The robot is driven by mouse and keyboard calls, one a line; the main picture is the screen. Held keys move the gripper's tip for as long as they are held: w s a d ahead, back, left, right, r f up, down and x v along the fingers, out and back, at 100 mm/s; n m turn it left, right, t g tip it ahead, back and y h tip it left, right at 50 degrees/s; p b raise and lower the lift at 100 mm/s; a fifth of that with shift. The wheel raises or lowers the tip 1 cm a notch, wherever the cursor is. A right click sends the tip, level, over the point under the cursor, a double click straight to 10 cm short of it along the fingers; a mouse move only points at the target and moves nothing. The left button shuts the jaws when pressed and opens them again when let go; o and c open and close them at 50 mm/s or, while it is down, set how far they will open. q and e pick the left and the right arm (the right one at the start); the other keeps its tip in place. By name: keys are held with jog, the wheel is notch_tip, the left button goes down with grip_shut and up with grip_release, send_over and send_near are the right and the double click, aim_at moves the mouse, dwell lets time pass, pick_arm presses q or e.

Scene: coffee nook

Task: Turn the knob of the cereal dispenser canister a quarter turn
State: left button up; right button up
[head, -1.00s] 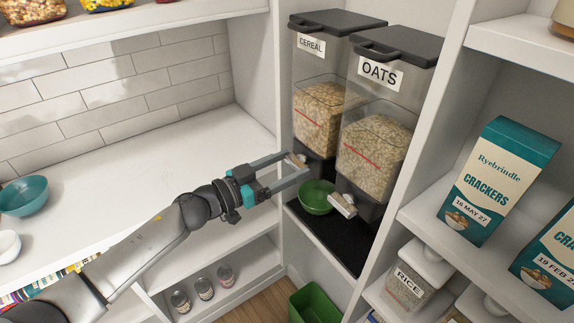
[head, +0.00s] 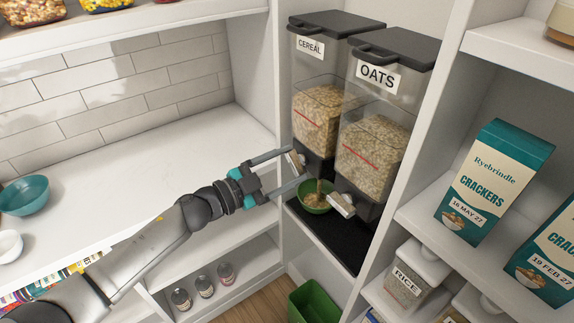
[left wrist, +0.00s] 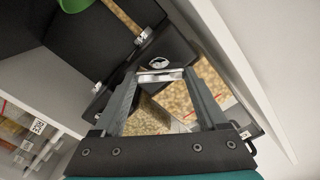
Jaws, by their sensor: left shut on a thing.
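The cereal canister (head: 316,115), labelled CEREAL, stands left of the oats canister (head: 372,155). Its pale bar-shaped knob (head: 294,159) is on the front below the canister. My left gripper (head: 297,163) is shut on this knob, one finger on each side. In the left wrist view the knob (left wrist: 160,75) shows between the two fingertips. A green bowl (head: 311,208) stands under the cereal outlet with some cereal in it. My right gripper is out of view.
The oats knob (head: 342,205) sticks out close to the right of the bowl. A white shelf wall stands left of the canisters. Cracker boxes (head: 496,180) and a rice jar (head: 413,275) are on the right shelves. The white counter (head: 130,165) is largely clear.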

pick_arm(q)
jog(key=m, duration=0.4)
jog(key=shift+f+m+b, duration=0.1)
jog(key=shift+m+b, duration=0.2)
jog(key=shift+b, duration=0.05)
jog(key=m+b, duration=0.1)
jog(key=m, duration=0.4)
jog(key=shift+m, duration=0.3)
jog(key=o, duration=1.3)
jog(key=b+v, duration=0.2)
jog(key=v, duration=1.3)
jog(key=shift+b, duration=0.3)
jog(key=shift+s+a, duration=0.1)
